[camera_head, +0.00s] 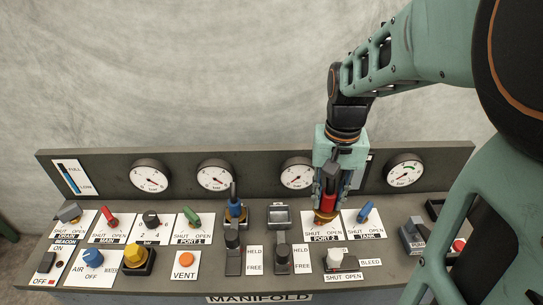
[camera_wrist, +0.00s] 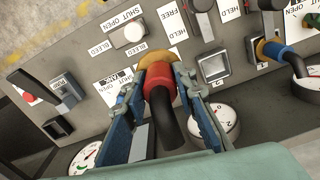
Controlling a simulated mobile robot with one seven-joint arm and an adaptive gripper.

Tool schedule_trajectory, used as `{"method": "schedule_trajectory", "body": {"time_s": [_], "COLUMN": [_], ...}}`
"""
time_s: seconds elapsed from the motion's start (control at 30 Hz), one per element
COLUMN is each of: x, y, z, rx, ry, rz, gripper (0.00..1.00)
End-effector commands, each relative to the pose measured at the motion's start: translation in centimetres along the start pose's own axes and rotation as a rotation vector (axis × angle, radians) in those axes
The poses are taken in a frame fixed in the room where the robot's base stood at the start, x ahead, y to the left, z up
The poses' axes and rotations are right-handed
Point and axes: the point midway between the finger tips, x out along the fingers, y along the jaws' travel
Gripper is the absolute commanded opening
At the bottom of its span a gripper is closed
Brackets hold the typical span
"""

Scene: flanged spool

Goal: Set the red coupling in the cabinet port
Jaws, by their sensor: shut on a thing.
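My gripper (camera_head: 327,196) is shut on the red coupling (camera_wrist: 158,82), which has a black hose bending back from it toward the wrist camera. In the head view the red coupling (camera_head: 328,204) shows between the fingers over the PORT 2 label. An orange-yellow round piece (camera_wrist: 172,57) shows just beyond its front end; whether it belongs to the coupling or the panel, and whether they touch, I cannot tell. A square empty cabinet port (camera_head: 279,216) lies left of my gripper in the head view and right of it in the wrist view (camera_wrist: 213,68).
A blue coupling (camera_head: 235,211) sits in the port farther left. Two black HELD/FREE levers (camera_head: 283,257) stand in front of the ports. A blue TANK handle (camera_head: 365,212) is close right of my gripper. Gauges (camera_head: 298,174) line the back panel. A white BLEED knob (camera_head: 334,258) is in front.

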Motion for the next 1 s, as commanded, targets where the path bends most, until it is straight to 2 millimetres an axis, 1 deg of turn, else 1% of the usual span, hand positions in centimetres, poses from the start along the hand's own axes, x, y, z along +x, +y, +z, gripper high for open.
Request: {"method": "schedule_trajectory", "body": {"time_s": [0.13,0.5,0.6,0.8,1.0], "x": [0.7,4.0,5.8,8.3,9.3], "y": [-1.6,-7.7,-8.7,-10.5,-11.1], "z": [-1.0,-5.1,-5.8,-7.0,-7.6], "rx": [-0.004,-0.004,-0.003,-0.003,-0.001], "ry": [-0.003,-0.004,-0.004,-0.002,0.001], "rz": [0.000,0.001,0.001,0.001,0.000], "gripper": [0.00,0.00,0.00,0.00,0.00]}}
